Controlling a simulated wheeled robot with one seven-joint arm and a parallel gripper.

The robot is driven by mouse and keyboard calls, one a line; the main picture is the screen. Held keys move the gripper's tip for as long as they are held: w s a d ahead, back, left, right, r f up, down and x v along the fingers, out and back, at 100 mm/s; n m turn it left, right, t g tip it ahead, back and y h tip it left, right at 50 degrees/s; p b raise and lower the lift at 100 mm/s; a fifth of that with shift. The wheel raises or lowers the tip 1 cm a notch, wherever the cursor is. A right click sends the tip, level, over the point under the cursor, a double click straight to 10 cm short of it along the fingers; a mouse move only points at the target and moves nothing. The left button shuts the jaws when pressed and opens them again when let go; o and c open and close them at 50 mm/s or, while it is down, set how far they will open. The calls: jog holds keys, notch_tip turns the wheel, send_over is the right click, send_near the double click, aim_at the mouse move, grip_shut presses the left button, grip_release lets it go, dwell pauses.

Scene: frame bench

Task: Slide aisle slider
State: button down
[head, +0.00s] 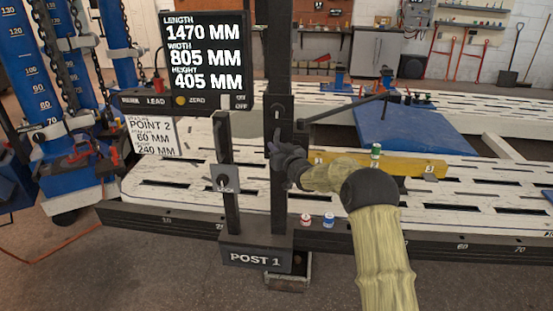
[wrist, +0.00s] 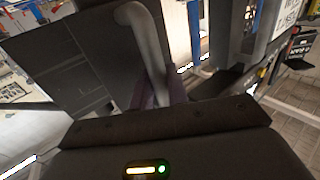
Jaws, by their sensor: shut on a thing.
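In the head view, a tall dark post labelled POST 1 (head: 256,258) stands at the front edge of the frame bench. A dark slider block (head: 278,108) with a small grey handle sits on its tall upright. My gripper (head: 276,148) is at this upright, just below the block's top. In the wrist view, my gripper (wrist: 163,98) is shut on a grey bent handle (wrist: 148,35) against a dark panel. The fingertips are partly hidden. A second, lighter slider (head: 225,180) with a handle sits on the shorter upright to the left.
A display (head: 204,52) reads length 1470, width 805, height 405 mm. A card (head: 153,136) below it reads point 2, 60 mm, 240 mm. A dark bar (head: 350,106) reaches right from the post. A yellow beam (head: 400,165) lies on the white bench (head: 170,185) behind my arm.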

aim_at(275, 112)
notch_tip(275, 112, up, 13)
jog(key=p, duration=0.5)
jog(key=shift+f, duration=0.1)
jog(key=shift+f, duration=0.1)
jog(key=c, duration=1.4)
grip_release()
jog(key=shift+f, duration=0.1)
jog(key=b+v, duration=0.1)
jog(key=v, duration=1.6)
jog(key=shift+s+b, duration=0.25)
jog(key=shift+b, duration=0.1)
